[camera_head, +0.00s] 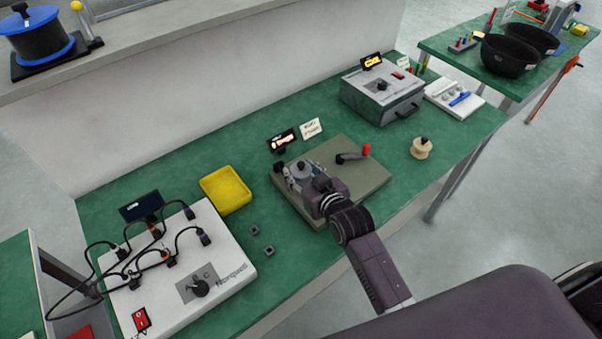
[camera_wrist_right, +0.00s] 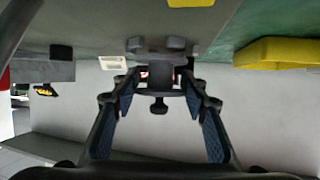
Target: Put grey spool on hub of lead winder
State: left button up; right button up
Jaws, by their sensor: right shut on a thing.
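My right gripper (camera_head: 298,178) is over the left part of the lead winder's grey-brown base (camera_head: 364,183). It is shut on the grey spool (camera_head: 304,167), whose pale flange and small top knob show past the fingers. In the right wrist view the right gripper (camera_wrist_right: 160,88) has its two fingers on either side of the spool (camera_wrist_right: 158,96). The winder's crank (camera_head: 350,157) with a red handle (camera_head: 367,150) is right of the gripper. The hub is hidden by the gripper and spool, so I cannot tell whether the spool touches it. My left gripper is not in view.
A yellow tray (camera_head: 226,191) and a white panel unit with black cables (camera_head: 215,286) stand to the left. A cream spool (camera_head: 421,148) and a grey instrument box (camera_head: 382,97) are to the right. Two small signs (camera_head: 311,129) stand behind the winder.

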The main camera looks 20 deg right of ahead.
jog(key=shift+f, duration=0.6)
jog(key=shift+f, duration=0.2)
jog(key=o, duration=1.1)
jog(key=shift+o, duration=0.2)
